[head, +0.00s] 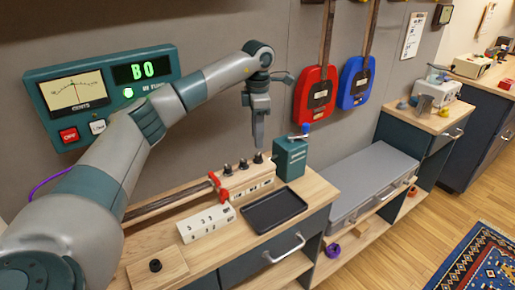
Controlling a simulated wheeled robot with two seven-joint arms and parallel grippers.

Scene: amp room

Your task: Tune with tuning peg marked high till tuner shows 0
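A green tuner (103,95) hangs on the wall at upper left. Its display (142,70) reads what looks like "B0", and a green light is lit below. The needle of its CENTS dial (74,92) stands near the middle; the exact mark is too small to read. An instrument headstock (246,181) with dark tuning pegs (243,164) lies on the bench; the small peg labels are not legible. My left gripper (258,145) points down just above the rightmost peg (258,157). Its fingers overlap in this view, so their opening is unclear. My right gripper is out of view.
A grey case (371,180) lies on the lower shelf. Red and blue guitars (315,95) hang behind.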

